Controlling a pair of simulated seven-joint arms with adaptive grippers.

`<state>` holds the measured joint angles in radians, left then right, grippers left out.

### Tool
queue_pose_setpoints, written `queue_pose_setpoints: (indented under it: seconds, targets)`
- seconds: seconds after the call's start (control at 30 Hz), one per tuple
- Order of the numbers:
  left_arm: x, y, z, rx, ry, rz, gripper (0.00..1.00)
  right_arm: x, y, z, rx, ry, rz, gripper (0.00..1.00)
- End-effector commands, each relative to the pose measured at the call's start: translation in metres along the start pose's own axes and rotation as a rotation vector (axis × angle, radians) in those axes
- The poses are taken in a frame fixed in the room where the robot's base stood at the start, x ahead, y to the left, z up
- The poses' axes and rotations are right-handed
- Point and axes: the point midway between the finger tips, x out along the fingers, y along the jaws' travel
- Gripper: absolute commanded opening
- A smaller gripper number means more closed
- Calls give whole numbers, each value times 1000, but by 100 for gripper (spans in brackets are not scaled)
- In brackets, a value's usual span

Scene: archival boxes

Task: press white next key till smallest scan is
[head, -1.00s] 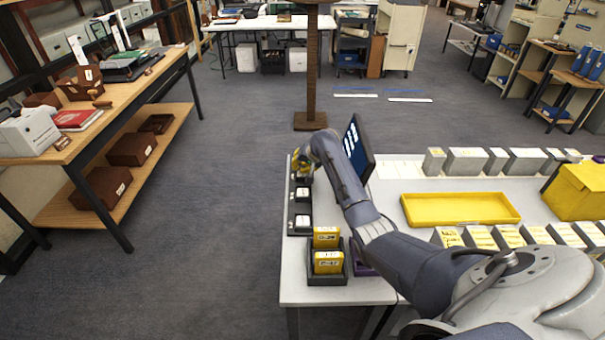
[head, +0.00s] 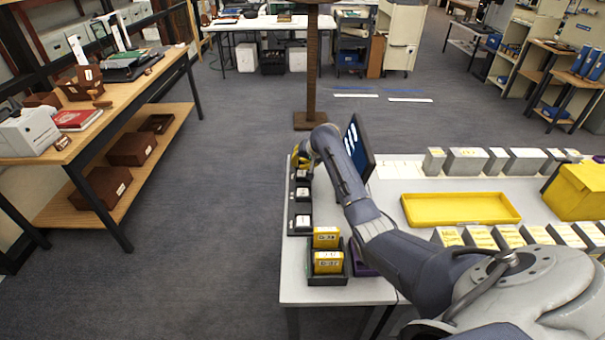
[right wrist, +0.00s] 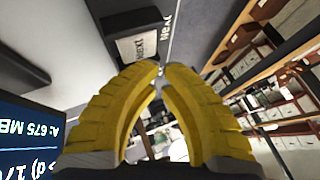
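My right gripper (head: 300,162) is at the far left corner of the white table, over the far end of a row of dark key boxes with white tops. In the right wrist view its yellow fingers (right wrist: 162,70) are closed, tips together, with nothing visible between them. Just past the tips is a white key (right wrist: 140,46) labelled "Next" on a dark box; I cannot tell if they touch. Two nearer keys (head: 303,193) (head: 302,221) stand clear. The tilted screen (head: 358,150) also shows in the wrist view (right wrist: 28,140), reading partly "A: 675 MB". My left gripper is out of view.
A dark holder (head: 328,280) with yellow cartridges stands at the table's near left corner. A yellow tray (head: 460,208) lies mid-table between rows of grey boxes, with a yellow bin (head: 580,190) at right. A wooden shelf bench (head: 150,85) stands at left across open floor.

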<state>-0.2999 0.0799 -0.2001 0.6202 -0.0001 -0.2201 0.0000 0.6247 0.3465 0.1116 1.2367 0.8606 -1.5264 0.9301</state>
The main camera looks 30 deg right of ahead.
Motion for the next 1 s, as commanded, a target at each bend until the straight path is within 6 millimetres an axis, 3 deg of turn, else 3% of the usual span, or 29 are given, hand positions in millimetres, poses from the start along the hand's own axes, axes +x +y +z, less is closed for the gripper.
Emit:
queue_pose_setpoints:
  seconds: [0.6,1.0]
  targets:
    - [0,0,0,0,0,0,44,-36,-20,-20,0,2,-1,0]
    - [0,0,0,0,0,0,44,-39,-21,-21,0,1,0,0]
